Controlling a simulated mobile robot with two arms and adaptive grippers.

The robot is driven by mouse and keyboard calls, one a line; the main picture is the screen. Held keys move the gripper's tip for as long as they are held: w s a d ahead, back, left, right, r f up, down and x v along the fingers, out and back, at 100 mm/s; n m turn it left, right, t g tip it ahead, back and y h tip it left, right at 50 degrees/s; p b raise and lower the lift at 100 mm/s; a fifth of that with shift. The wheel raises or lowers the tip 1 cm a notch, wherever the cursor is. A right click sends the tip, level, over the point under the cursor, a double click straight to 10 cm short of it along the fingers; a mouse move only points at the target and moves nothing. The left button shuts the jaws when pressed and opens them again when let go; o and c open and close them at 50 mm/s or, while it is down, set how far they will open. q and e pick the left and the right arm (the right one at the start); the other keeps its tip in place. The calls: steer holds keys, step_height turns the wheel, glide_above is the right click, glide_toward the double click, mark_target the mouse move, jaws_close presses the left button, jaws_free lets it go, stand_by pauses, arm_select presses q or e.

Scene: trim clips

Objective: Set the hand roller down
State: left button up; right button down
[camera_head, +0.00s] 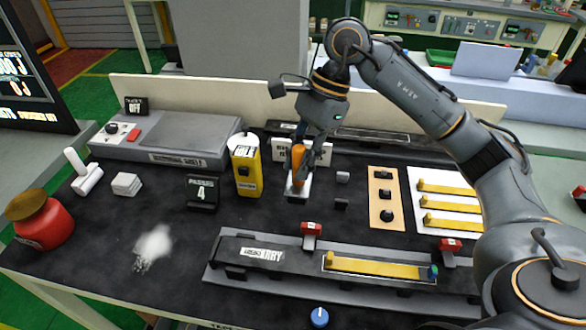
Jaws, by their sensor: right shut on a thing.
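My right gripper (306,166) comes down from above at the middle of the bench. It is shut on the orange handle of the hand roller (297,157). The handle stands roughly upright between the fingers. Its lower end is over a small pale plate or stand (299,188); the fingers partly hide the roller, and I cannot tell whether it touches there. My left gripper is not in view.
A yellow canister (246,165) and a black "PASSES 4" display (202,194) stand left of the gripper. A dark fixture (290,258) holding a yellow strip lies in front. Several yellow strips lie on a white board (420,172) at right. A red jar (45,224) stands at left.

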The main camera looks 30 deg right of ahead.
steer(key=w+f+p, duration=0.1)
steer(key=w+f, duration=0.1)
steer(key=f, duration=0.1)
steer(key=w+d+f+p, duration=0.1)
steer(key=w+f, duration=0.1)
steer(key=f, duration=0.1)
steer(key=w+d+f+p, duration=0.1)
steer(key=w+f, duration=0.1)
steer(key=f, duration=0.2)
steer(key=shift+w+d, duration=0.2)
steer(key=shift+w, duration=0.2)
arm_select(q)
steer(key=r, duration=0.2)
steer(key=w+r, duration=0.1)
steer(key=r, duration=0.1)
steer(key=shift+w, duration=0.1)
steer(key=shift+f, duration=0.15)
arm_select(e)
steer(key=shift+f, duration=0.1)
